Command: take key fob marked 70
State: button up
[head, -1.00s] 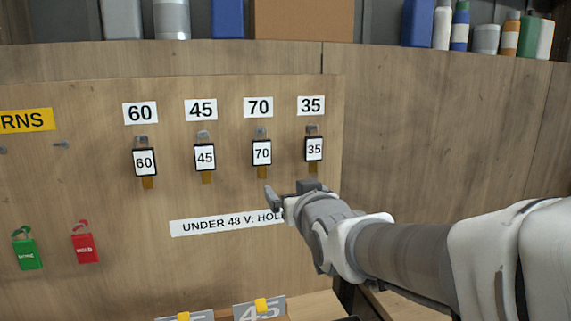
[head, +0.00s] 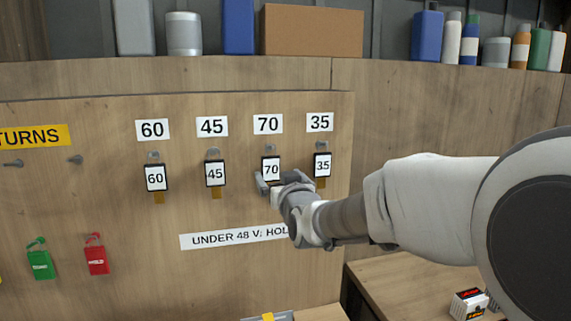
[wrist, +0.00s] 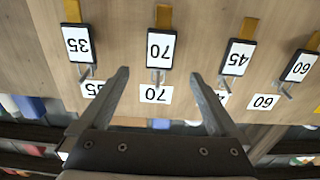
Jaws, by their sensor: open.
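The key fob marked 70 (head: 271,169) hangs on a hook under the label 70 (head: 268,124) on the wooden board. In the wrist view, which is upside down, the fob (wrist: 159,48) shows between the lines of the two fingers, beyond their tips. My gripper (head: 268,183) is just in front of the fob's lower part in the head view, hiding its tab. In the wrist view my gripper (wrist: 160,75) is open and empty, with one finger to each side of the fob. I cannot tell whether a finger touches it.
Fob 35 (head: 322,165) hangs close on the right, fob 45 (head: 215,173) and fob 60 (head: 156,178) on the left. A green tag (head: 40,264) and a red tag (head: 96,260) hang lower left. A small box (head: 468,304) sits on the bench at right.

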aim_at(271, 163)
jog(key=p+x, duration=0.2)
jog(key=x, duration=0.6)
jog(key=shift+c, duration=0.3)
grip_shut()
dwell(0.5)
jog(key=shift+r, duration=0.35)
jog(key=shift+b, duration=0.35)
jog(key=shift+s+d+r+b, duration=0.25)
jog(key=shift+s+b, duration=0.2)
jog(key=shift+s, duration=0.3)
jog(key=shift+s+d+r+b, duration=0.2)
jog(key=shift+s+b, duration=0.2)
jog(key=shift+s, duration=0.35)
jog(key=shift+s+d+r+b, duration=0.2)
jog(key=shift+s+b, duration=0.25)
jog(key=shift+s, duration=0.3)
jog(key=shift+f, duration=0.1)
